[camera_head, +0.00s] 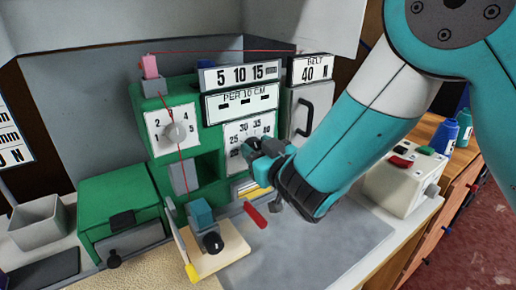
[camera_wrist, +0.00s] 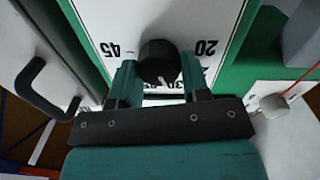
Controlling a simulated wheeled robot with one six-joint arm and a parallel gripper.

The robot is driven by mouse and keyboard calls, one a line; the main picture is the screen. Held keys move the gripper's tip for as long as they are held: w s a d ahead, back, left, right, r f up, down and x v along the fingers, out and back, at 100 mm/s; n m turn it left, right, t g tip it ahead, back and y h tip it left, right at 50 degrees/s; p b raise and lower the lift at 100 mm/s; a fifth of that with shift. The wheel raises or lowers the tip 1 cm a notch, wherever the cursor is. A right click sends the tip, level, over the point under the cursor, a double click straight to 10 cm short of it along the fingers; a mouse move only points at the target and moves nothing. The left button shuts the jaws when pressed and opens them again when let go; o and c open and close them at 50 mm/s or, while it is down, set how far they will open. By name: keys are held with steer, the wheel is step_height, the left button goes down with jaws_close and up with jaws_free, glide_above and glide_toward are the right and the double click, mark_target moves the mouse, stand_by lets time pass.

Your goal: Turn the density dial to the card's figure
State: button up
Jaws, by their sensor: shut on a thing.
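My gripper (camera_head: 264,152) covers the knob in the head view. In the wrist view my gripper (camera_wrist: 159,78) is shut on the black dial knob (camera_wrist: 157,55), one finger on each side. The knob's white pointer mark shows low, towards partly hidden figures; 45 shows left and 20 right. A card (camera_head: 10,130) at the left edge is cut off; its density figure is not readable.
A "BELT 40 N" box (camera_head: 313,70) with a handled door stands right of the density dial. A red-handled tool (camera_head: 255,214) lies below. A control box (camera_head: 402,180) and bottles are at right.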

steer(key=n, duration=0.3)
steer(key=shift+n, duration=0.4)
steer(key=shift+n+y, duration=0.3)
steer(key=shift+n, duration=1.6)
steer(key=o, duration=0.9)
steer(key=shift+s+f, duration=0.1)
